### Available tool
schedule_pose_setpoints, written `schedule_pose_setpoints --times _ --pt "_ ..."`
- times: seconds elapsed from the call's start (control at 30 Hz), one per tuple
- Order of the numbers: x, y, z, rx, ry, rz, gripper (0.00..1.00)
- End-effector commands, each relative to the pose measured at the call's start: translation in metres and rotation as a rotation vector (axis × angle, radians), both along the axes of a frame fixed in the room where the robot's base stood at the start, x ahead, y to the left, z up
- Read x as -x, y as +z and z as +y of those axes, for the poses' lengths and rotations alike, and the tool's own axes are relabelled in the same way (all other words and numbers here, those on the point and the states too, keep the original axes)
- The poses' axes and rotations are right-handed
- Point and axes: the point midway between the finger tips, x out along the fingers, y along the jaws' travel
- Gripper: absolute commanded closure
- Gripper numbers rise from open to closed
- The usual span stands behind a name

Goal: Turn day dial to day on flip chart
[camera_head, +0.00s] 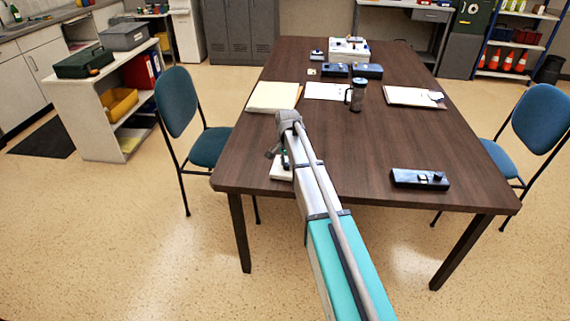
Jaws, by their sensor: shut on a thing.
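My gripper (272,153) is a small grey shape at the far end of my arm, low over the left front part of the table. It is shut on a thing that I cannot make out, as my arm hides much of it. A small white object (280,172) lies right below and beside it, partly behind my arm; I cannot tell whether this is the day dial. A black box with a knob (420,179) lies apart at the front right. I cannot pick out a flip chart for sure.
The brown table (350,140) also bears a pale folder (273,96), papers (326,91), a dark mug (356,96), a clipboard (413,97), dark boxes (367,71) and a white device (349,49). Blue chairs (177,102) (541,115) stand at both sides. The table's middle right is clear.

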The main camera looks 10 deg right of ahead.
Motion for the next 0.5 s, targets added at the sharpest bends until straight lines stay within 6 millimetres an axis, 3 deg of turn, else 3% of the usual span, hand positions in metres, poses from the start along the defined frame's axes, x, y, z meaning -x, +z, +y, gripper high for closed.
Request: schedule_pose_setpoints --times 0.2,0.23,0.4,0.5 --pt "0.0006 -0.0002 -0.0014 0.002 -0.003 0.001 1.0" --pt "0.0006 -0.0002 -0.0015 0.002 -0.003 0.001 0.52" --pt "0.0005 -0.0001 -0.0012 0.001 -0.003 0.001 0.22" --pt "0.0003 -0.0001 -0.001 0.001 -0.003 0.001 0.22"
